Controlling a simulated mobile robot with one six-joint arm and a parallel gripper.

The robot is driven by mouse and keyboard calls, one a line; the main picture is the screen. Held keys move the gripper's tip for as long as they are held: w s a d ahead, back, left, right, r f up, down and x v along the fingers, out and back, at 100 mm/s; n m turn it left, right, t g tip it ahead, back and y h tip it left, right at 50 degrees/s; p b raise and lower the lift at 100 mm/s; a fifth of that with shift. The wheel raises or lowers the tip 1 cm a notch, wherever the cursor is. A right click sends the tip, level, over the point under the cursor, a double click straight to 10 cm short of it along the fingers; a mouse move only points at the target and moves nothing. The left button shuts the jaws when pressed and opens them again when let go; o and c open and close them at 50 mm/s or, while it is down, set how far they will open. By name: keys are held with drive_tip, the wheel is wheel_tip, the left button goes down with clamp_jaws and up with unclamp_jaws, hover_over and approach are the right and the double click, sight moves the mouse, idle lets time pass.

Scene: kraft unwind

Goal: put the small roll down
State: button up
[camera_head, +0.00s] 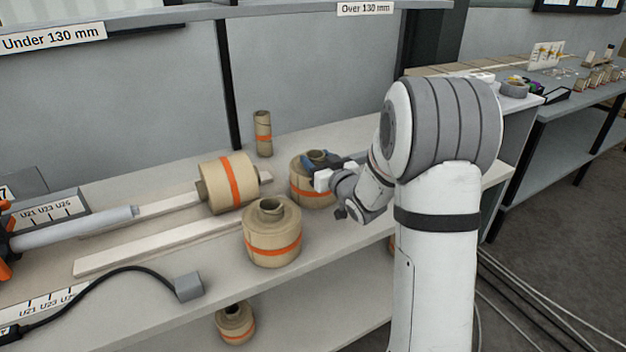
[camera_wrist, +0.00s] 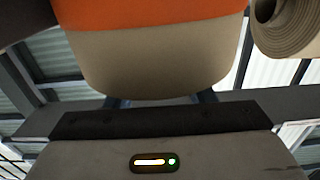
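The small roll (camera_head: 308,187) is tan kraft with an orange band and stands upright at the right of the bench, partly behind my wrist. My gripper (camera_head: 320,159) is at its top, with dark blue fingers on both sides of the narrow core, and appears shut on it. I cannot tell whether the roll's base touches the bench. In the wrist view the roll (camera_wrist: 150,62) fills the upper middle and hides the fingertips; only bits of blue finger show below it.
A banded roll (camera_head: 272,238) stands in front to the left. Another roll (camera_head: 217,187) lies on its side behind it. A thin upright roll (camera_head: 263,128) stands at the back. Pale rails (camera_head: 160,246) cross the bench (camera_head: 345,232). A roll (camera_head: 235,325) sits on the lower shelf.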

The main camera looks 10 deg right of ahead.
clamp_jaws()
idle(0.3)
drive_tip(key=shift+r, duration=0.1)
